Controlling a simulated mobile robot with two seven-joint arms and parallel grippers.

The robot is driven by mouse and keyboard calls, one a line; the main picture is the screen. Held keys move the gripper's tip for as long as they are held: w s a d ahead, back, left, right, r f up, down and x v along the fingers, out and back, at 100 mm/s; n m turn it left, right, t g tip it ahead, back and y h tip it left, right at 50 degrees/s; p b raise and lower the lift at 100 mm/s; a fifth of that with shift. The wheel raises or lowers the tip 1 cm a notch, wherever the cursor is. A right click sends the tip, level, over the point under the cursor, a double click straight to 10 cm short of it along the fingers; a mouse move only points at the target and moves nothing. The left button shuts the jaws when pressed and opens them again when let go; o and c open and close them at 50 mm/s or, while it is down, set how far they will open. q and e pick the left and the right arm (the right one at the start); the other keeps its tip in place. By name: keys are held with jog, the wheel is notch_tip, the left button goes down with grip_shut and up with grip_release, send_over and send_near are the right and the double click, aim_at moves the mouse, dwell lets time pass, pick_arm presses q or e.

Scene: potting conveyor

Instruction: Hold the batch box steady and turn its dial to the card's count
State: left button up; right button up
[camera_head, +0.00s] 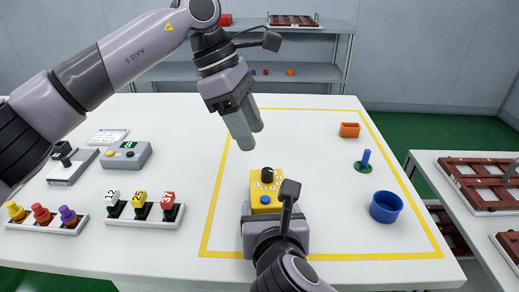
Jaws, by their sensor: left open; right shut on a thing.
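The yellow batch box (257,193) stands on the white table inside a yellow outline. Its black dial (267,174) is on top, with pale marks around it and a blue button (265,199) in front; the dial's exact setting is too small to read. My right gripper (264,212) is shut on the batch box from the near side; its fingers are mostly hidden. My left gripper (249,130) is open and empty, above and behind the box, apart from the dial. A pale flat card (108,136) lies at the table's back left, its print unreadable.
A grey device (126,155) with a green display stands left, near a rack (144,213) of numbered pieces and a rack (47,225) of coloured knobs. Table behind the box is clear.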

pick_arm(q)
jog(key=v, duration=0.3)
jog(key=shift+a+r, duration=0.2)
jog(key=shift+r, duration=0.15)
pick_arm(e)
jog(key=o, duration=0.9)
